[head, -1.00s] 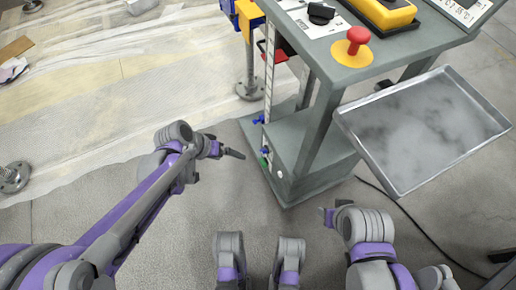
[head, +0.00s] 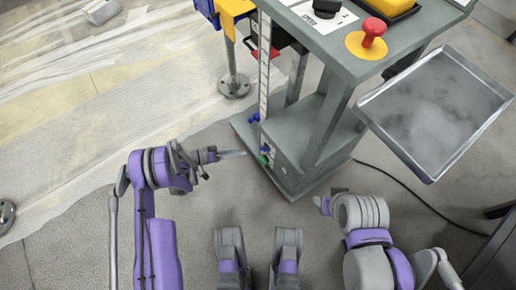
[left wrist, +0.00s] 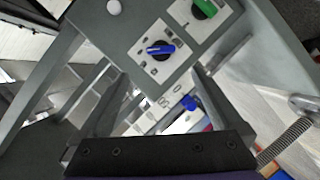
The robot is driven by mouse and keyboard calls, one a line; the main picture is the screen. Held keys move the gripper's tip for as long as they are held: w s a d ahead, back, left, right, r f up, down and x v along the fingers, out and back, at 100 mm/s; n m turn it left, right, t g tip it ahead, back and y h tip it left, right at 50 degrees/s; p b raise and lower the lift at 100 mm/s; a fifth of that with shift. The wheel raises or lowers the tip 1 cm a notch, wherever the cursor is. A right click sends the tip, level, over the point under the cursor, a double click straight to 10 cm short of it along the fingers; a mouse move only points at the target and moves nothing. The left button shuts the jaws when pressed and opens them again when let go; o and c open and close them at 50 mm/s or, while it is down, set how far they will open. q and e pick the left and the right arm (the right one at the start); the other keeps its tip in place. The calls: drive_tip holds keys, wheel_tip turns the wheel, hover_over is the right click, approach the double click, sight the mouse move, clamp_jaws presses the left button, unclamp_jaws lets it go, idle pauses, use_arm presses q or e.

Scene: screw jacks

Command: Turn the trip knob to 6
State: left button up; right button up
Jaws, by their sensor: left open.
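In the left wrist view a blue knob (left wrist: 162,48) sits on a white marked plate on the grey cabinet face. A green knob (left wrist: 207,8) is on another white plate at upper right, and a second blue knob (left wrist: 189,103) is lower down. The labels are too small to read, so I cannot tell which is the trip knob or its setting. My left gripper (left wrist: 158,74) is open, its fingers on either side below the first blue knob, apart from it. In the head view my left gripper (head: 238,154) points at the cabinet's side. My right gripper (head: 324,205) is low at right; its jaws are unclear.
The grey cabinet (head: 335,130) stands ahead, with a black knob (head: 326,8) and a red mushroom button (head: 373,30) on top. A metal tray (head: 435,110) juts out at right. A cable (head: 400,185) lies on the floor.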

sight(261, 150)
use_arm(q)
drive_tip(key=x, duration=0.3)
drive_tip(key=b+x, duration=0.1)
drive_tip(key=x, duration=0.3)
drive_tip(key=b+x, duration=0.1)
drive_tip(key=x, duration=0.3)
drive_tip(key=shift+s+f, duration=0.25)
drive_tip(key=c, duration=1.4)
